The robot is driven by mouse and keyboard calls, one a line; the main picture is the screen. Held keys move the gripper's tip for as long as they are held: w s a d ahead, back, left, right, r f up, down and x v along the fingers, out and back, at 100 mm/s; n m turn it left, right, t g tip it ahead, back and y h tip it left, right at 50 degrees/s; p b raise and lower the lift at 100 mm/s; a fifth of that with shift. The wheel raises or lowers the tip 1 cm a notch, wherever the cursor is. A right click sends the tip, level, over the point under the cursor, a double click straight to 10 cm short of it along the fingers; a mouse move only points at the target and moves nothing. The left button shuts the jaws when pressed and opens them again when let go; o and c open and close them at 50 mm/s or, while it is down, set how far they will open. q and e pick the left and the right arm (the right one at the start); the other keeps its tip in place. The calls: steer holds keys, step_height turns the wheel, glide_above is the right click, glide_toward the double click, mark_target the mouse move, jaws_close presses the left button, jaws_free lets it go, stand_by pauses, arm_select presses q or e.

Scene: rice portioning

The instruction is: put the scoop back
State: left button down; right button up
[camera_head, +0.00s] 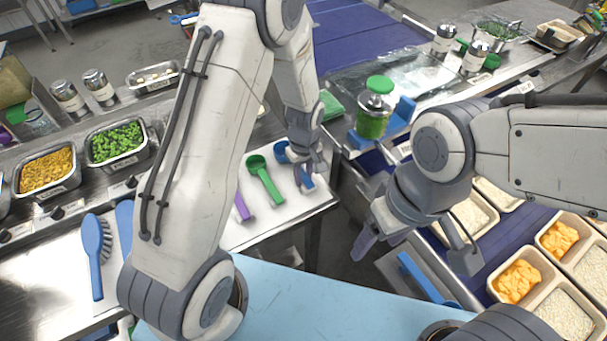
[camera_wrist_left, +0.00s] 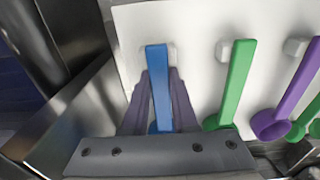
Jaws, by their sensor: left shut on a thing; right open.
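The blue scoop (camera_head: 282,152) is at the right end of the white scoop board. My left gripper (camera_head: 307,180) is shut on its handle, near the board's right edge. I cannot tell whether the scoop touches the board (camera_wrist_left: 190,28). My right gripper (camera_head: 415,250) is open and empty, at the near side of the conveyor.
A green scoop (camera_head: 264,180) and a purple scoop (camera_head: 241,207) lie on the board to the left. A blue brush (camera_head: 93,255) lies further left. Pans of corn (camera_head: 46,168) and peas (camera_head: 117,143) stand behind. Trays with rice and orange food (camera_head: 517,281) fill the conveyor at right.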

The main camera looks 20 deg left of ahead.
arm_select(q)
steer(key=c, duration=0.7)
jaws_free()
steer(key=shift+f, duration=0.1)
steer(key=shift+r, duration=0.3)
step_height(320, 180, up, 11)
steer(key=b, duration=0.1)
steer(key=s+d+r+m, duration=0.2)
steer(key=s+m, duration=0.3)
steer(key=s, duration=0.3)
steer(key=s+d+r+m, duration=0.3)
steer(key=s+m, duration=0.3)
steer(key=s, duration=0.2)
steer(key=s+d+r+m+h, duration=0.1)
steer(key=s+d+r+m, duration=0.1)
steer(key=s+m, duration=0.3)
steer(key=s+d, duration=0.1)
steer(key=s, duration=0.1)
steer(key=shift+s+d+r, duration=0.25)
steer(key=shift+s+r, duration=0.1)
steer(key=shift+s, duration=0.05)
